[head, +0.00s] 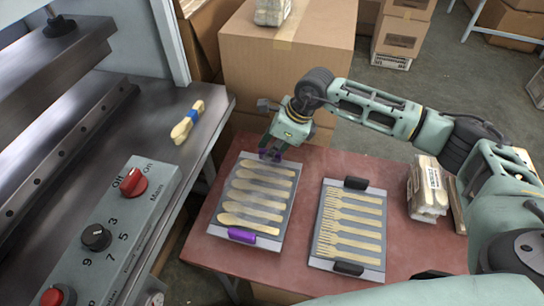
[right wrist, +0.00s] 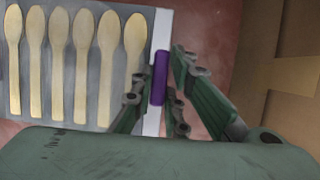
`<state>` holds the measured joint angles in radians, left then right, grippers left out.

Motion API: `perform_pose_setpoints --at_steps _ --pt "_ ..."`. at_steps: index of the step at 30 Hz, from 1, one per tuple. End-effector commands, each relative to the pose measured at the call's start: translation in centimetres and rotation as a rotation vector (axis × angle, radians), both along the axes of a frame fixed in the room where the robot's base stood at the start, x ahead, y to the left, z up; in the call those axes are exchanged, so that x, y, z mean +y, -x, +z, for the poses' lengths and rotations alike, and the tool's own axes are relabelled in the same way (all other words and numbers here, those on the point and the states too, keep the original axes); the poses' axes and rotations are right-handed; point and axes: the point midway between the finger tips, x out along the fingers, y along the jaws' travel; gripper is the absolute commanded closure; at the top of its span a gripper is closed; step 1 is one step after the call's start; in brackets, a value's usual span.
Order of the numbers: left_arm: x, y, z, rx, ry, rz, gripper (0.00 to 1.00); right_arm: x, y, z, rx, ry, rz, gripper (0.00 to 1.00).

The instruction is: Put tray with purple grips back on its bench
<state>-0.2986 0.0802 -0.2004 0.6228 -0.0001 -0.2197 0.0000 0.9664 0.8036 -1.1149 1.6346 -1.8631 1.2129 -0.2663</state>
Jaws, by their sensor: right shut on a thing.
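The tray with purple grips (head: 228,217) lies on a red-topped bench (head: 200,243) in the head view, with several wooden spoons in a row on it. Its near purple grip (head: 241,235) is free. My right gripper (head: 271,155) is at the far purple grip. In the right wrist view my right gripper (right wrist: 160,90) has its fingers on both sides of that purple grip (right wrist: 159,78), shut on it. The tray appears flat on the bench. My left gripper is out of view.
A second tray with black grips (head: 317,235), holding several wooden forks, lies just right. Wrapped packs (head: 428,190) sit at the bench's right. The press with its control box (head: 118,235) stands left, a bundle of spoons (head: 187,121) on its bed. Cardboard boxes (head: 262,75) stand behind.

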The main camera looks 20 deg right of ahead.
Motion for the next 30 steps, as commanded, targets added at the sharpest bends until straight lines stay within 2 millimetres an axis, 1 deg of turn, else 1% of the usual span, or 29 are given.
perform_pose_setpoints --at_steps 2,9,15,16,21,22,30 --pt "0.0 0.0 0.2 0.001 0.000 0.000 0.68 0.1 0.1 -0.6 0.004 -0.001 -0.001 1.00" --pt "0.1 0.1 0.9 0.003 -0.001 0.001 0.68 0.0 0.1 -3.7 0.003 -0.002 -0.001 1.00" --pt "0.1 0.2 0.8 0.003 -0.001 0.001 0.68 0.0 0.1 -3.9 0.001 -0.002 0.001 1.00" --pt "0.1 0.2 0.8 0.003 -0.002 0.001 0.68 0.0 0.1 -4.0 0.002 0.000 0.002 0.84" --pt "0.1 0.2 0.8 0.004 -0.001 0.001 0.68 0.0 0.1 -4.0 0.002 0.000 0.001 0.69" --pt "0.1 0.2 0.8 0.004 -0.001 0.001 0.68 0.0 0.1 -4.0 0.002 0.000 0.001 0.67" --pt "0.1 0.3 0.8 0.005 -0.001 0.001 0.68 0.0 0.1 -3.9 0.002 0.000 0.001 0.67"
